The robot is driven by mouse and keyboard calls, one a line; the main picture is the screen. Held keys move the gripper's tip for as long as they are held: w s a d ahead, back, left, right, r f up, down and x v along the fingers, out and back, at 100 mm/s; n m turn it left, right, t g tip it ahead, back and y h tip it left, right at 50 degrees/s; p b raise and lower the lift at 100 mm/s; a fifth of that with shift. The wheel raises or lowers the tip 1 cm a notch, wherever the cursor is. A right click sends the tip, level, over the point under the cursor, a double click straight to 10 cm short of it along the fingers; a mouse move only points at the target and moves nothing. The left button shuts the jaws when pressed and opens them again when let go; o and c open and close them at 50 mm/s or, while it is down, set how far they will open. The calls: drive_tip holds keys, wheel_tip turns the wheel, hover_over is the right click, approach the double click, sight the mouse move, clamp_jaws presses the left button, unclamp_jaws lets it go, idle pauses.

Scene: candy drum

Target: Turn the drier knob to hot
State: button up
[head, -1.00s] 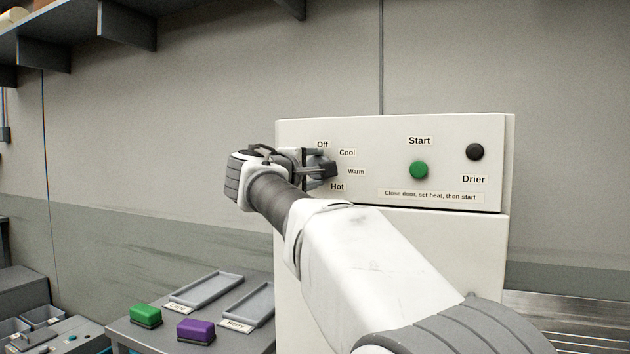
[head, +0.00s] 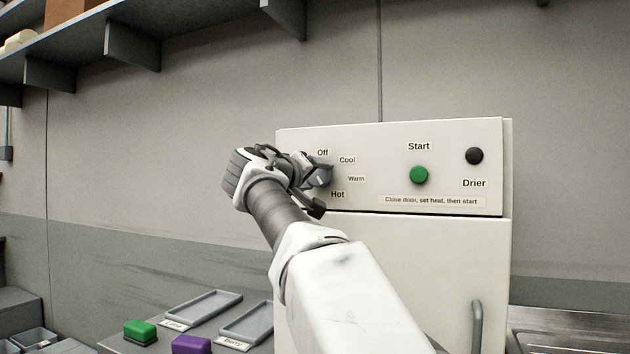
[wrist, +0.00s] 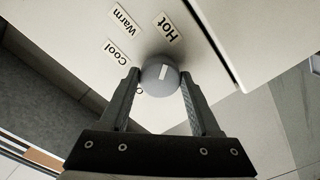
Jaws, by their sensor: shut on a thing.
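The drier knob (wrist: 159,78) is a round grey dial with a white mark, seen in the wrist view. Its mark points roughly at the "Hot" label (wrist: 169,30). My gripper (wrist: 158,85) is shut on the knob, one finger on each side. The "Warm" label (wrist: 125,16) and "Cool" label (wrist: 117,52) lie farther left. The "Off" label is mostly hidden by the left finger there. In the head view my gripper (head: 316,178) is at the left of the white drier panel (head: 440,135), and the knob is mostly hidden behind it.
The green start button (head: 419,175) and a black round piece (head: 474,156) are on the panel's right. The drier door (head: 400,250) is below, with a grey handle (head: 477,325). Trays, a green block (head: 140,331) and a purple block (head: 191,344) lie at lower left.

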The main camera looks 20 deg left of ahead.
drive_tip(key=shift+f+m, duration=0.1)
drive_tip(key=shift+m, duration=0.3)
drive_tip(key=o, duration=1.4)
drive_tip(key=s+b, duration=0.1)
drive_tip(key=s, duration=0.4)
drive_tip(key=s+a+b, duration=0.1)
drive_tip(key=s, duration=0.5)
drive_tip(key=s+b, duration=0.1)
drive_tip(key=s, duration=0.5)
drive_tip(key=shift+s+a+b, duration=0.2)
drive_tip(key=shift+b, duration=0.2)
